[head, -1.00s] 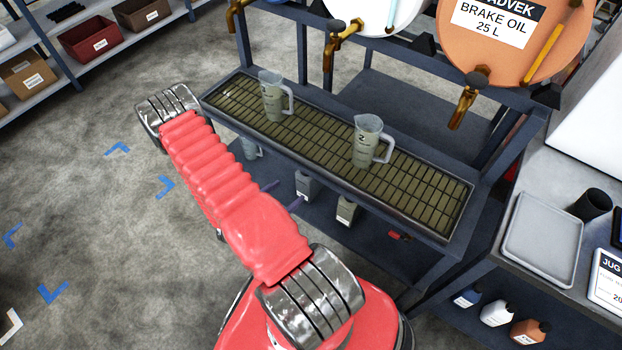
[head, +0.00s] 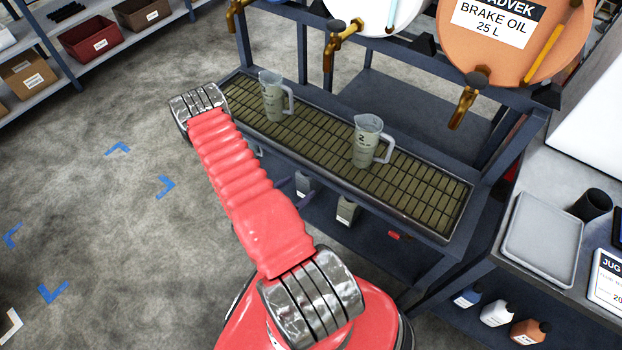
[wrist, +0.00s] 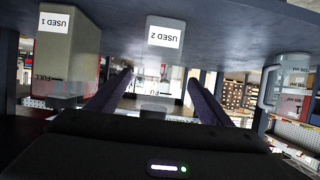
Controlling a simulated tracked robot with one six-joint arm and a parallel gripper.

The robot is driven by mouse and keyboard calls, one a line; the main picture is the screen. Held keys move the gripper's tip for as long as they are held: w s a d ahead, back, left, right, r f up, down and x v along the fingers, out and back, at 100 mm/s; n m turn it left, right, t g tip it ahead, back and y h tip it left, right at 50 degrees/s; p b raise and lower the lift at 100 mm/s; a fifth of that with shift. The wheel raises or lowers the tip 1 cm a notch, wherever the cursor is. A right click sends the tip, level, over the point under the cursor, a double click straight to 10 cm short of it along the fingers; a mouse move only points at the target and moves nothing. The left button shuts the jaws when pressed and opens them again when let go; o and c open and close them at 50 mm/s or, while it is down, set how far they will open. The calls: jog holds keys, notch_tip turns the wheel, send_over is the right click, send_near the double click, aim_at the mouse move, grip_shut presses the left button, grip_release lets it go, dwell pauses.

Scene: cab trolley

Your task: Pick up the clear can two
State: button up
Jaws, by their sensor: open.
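The can labelled USED 2 (wrist: 165,50) is pale, with a white label. It shows upside down in the wrist view, and in the head view it is on the lower shelf (head: 303,184), under the drip grate. My gripper (wrist: 160,74) is open and empty. Its two dark purple fingers point towards this can, one on each side of it in the wrist picture. I cannot tell whether the tips reach it. In the head view the fingers are small and partly hidden beside my red arm.
An olive can labelled USED 1 (wrist: 68,50) stands close beside it, also in the head view (head: 347,211). A clear jug (wrist: 287,85) is on the other side. Two measuring jugs, one (head: 272,97) and another marked 2 (head: 367,141), stand on the grate (head: 320,142) above.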

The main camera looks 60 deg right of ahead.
aim_at(302, 185)
jog(key=shift+x, duration=1.85)
jog(key=shift+x, duration=2.65)
jog(key=shift+s, duration=0.2)
jog(key=shift+a, duration=0.1)
jog(key=shift+c, duration=0.2)
jog(key=c, duration=1.5)
